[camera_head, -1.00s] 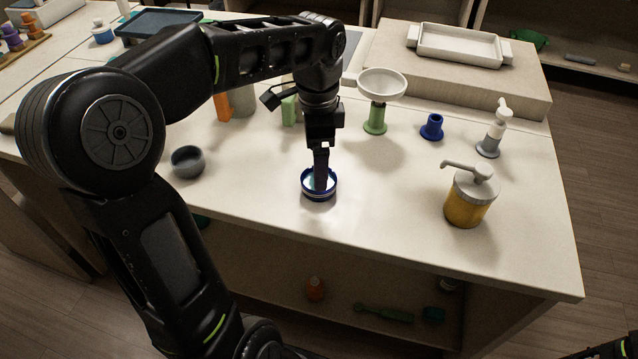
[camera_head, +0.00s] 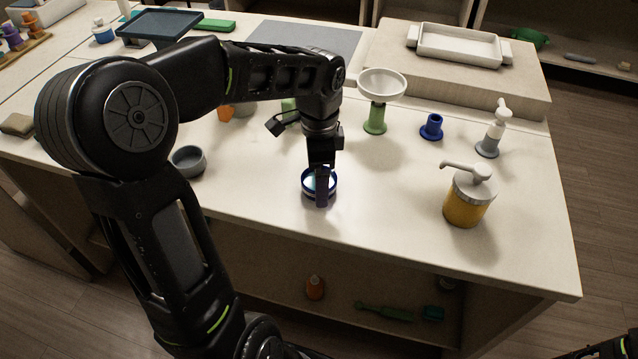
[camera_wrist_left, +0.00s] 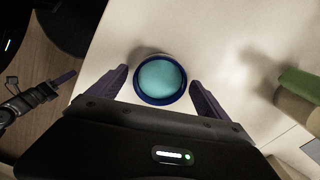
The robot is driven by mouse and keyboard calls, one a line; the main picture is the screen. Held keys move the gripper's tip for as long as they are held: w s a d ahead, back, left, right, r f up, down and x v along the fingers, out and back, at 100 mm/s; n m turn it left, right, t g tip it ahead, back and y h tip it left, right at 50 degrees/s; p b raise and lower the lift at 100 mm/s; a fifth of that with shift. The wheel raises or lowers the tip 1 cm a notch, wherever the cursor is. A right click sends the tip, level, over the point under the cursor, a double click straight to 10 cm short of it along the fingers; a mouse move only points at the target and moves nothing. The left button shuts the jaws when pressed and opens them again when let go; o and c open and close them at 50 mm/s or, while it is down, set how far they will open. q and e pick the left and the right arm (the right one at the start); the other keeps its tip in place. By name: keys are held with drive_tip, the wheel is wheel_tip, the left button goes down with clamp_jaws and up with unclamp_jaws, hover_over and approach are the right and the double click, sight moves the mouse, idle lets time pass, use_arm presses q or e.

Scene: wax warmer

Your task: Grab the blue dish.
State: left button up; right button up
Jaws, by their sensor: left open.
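The blue dish (camera_head: 307,188) is small and round, with a dark blue rim and a teal inside. It sits on the table near the front edge, and it also shows in the left wrist view (camera_wrist_left: 160,80). My left gripper (camera_head: 321,190) points down at the dish, with its fingers partly covering it in the head view. In the left wrist view my left gripper (camera_wrist_left: 158,76) is open, one finger on each side of the dish, with gaps showing. My right gripper (camera_wrist_left: 55,85) shows only in part at the left of the wrist view.
A grey bowl (camera_head: 188,161) stands left of the dish. A yellow pump jar (camera_head: 464,208) stands to the right. Behind are a white funnel on a green stand (camera_head: 382,84), a blue piece (camera_head: 432,128) and a pump bottle (camera_head: 496,133).

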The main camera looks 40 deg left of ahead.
use_arm(q)
drive_tip(key=shift+c, duration=0.6)
drive_tip(key=c, duration=1.5)
